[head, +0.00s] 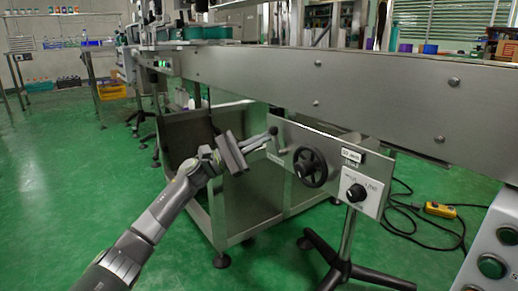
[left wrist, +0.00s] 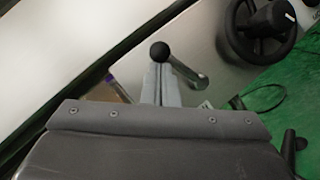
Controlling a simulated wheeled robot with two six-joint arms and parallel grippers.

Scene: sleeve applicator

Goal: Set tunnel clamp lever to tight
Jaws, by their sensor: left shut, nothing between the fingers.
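The clamp lever, with a black ball knob (head: 273,131), is at the left end of the metal control panel (head: 325,165) under the conveyor. In the left wrist view its knob (left wrist: 159,52) and metal rod (left wrist: 190,73) show clearly, the rod slanting down to the right. My left gripper (head: 260,142) is shut and empty, its fingertips close to the knob. In the left wrist view the closed fingers (left wrist: 160,88) point up at the knob; I cannot tell whether they touch it. The panel's tight and loose markings are not readable. My right gripper is not in view.
A black handwheel (head: 310,166) and a dial knob (head: 356,193) sit on the panel right of the lever. The conveyor side rail (head: 380,95) runs above. A yellow pendant (head: 440,210) with cable lies on the green floor. Open floor lies left.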

